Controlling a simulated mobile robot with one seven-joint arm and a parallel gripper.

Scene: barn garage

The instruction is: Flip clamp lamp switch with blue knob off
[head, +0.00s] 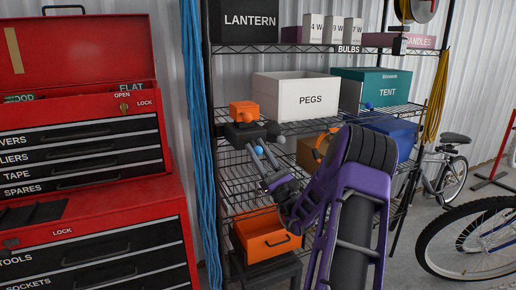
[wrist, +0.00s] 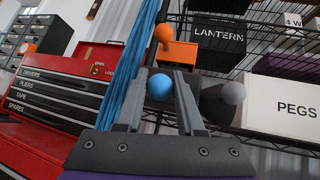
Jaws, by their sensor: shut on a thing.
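The blue knob (wrist: 159,87) sits between the two fingers of my gripper (wrist: 163,100) in the wrist view, and the fingers are shut on it. In the head view the blue knob (head: 259,149) shows small at the tip of my gripper (head: 263,158). Behind it is a dark fixture (head: 246,133) with an orange block (head: 243,111) above it, at the shelf's left side. A grey knob (wrist: 233,92) is to the right of my fingers, and an orange knob (wrist: 165,34) is above them. The fingers partly hide the fixture, and the switch's position cannot be told.
A wire shelf (head: 313,126) holds a white PEGS box (head: 298,97), a teal TENT box (head: 374,87) and a LANTERN box (head: 248,20). Blue ropes (head: 202,150) hang left of it, beside a red tool chest (head: 90,215). An orange bin (head: 268,238) sits low. Bicycles (head: 470,240) stand right.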

